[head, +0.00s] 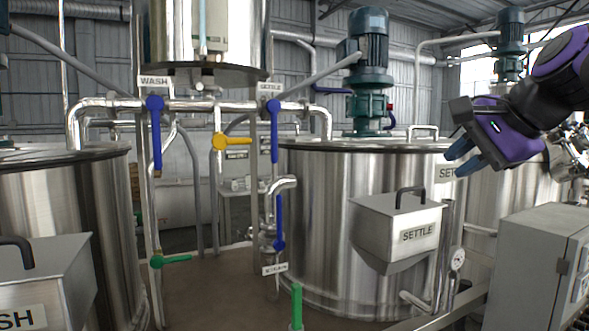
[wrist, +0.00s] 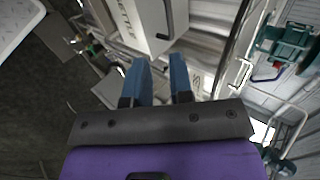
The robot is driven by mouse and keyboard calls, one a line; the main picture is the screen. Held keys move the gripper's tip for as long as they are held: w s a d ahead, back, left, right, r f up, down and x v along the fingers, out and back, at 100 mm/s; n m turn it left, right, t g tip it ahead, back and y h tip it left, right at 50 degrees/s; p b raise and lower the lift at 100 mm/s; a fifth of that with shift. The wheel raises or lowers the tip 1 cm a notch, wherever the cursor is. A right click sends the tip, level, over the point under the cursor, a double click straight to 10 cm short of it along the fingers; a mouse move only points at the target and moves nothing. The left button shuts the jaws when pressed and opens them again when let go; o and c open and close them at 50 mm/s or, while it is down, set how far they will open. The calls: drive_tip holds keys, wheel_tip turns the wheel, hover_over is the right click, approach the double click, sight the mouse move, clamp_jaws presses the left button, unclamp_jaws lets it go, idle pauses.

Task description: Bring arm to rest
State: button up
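My gripper (head: 460,156), purple and black with blue fingers, is raised at the right of the head view. It is in front of the upper right part of the SETTLE tank (head: 318,215) in the picture; I cannot tell the distance between them. In the wrist view the two blue fingers of my gripper (wrist: 159,78) stand apart with a gap and nothing held between them. My arm (head: 555,75) comes in from the right edge, bent. The gripper hides part of the tank's rim and label.
A SETTLE box (head: 420,217) with a black handle sits on the tank's front. Pipes with blue valve handles (head: 155,130), a yellow handle (head: 232,141) and a green handle (head: 176,260) are at left. A grey cabinet (head: 525,265) stands below my gripper at right.

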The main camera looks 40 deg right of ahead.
drive_tip(key=shift+s+r, duration=0.3)
drive_tip(key=shift+a, duration=0.1)
drive_tip(key=w+a+f+n+g+y, duration=0.1)
drive_tip(key=w+a+f+n+g, duration=0.1)
drive_tip(key=w+a+f+n, duration=0.4)
drive_tip(key=w+a+f+n+g+y, duration=0.1)
drive_tip(key=w+a+f+n, duration=0.5)
drive_tip(key=a+n, duration=0.8)
wheel_tip(320, 180, down, 4)
drive_tip(key=shift+a+r+n+g, duration=0.15)
drive_tip(key=shift+a+n+g, duration=0.2)
drive_tip(key=shift+g, duration=0.35)
drive_tip(key=shift+w, duration=0.1)
